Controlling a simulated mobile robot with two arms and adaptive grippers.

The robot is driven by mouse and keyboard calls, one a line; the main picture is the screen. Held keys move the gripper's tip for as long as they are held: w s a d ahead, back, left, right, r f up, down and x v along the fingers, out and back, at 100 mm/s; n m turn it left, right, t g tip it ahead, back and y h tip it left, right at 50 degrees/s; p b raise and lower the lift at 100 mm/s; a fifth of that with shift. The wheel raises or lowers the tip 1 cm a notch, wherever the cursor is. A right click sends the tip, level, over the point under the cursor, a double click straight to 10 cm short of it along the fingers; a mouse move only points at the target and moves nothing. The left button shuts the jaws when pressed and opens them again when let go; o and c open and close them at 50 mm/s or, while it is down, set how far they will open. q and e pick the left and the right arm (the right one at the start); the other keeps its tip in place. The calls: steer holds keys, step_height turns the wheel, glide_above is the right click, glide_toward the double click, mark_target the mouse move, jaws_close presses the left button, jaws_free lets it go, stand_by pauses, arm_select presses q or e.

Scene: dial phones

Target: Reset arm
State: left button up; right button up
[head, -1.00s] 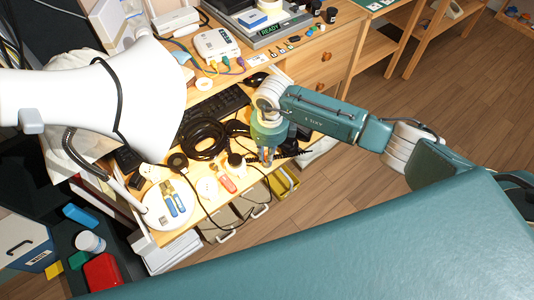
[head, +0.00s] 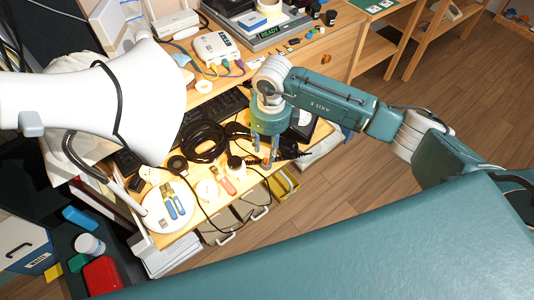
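My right arm comes in from the right, and its gripper (head: 271,161) points down over the front part of the wooden desk (head: 190,232). Its two fingers show slightly apart with nothing seen between them. A black phone (head: 303,124) with a pale round dial stands just right of the gripper, partly hidden by my arm. Black coiled cord (head: 205,141) lies left of the gripper. My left gripper is not in view.
A large white lamp-like shape (head: 140,90) blocks the upper left. Wooden floor at right is clear.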

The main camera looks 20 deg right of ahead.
step_height(320, 180, up, 6)
steer(key=shift+s+d+f, duration=0.1)
steer(key=shift+s+f, duration=0.1)
stand_by(0.6)
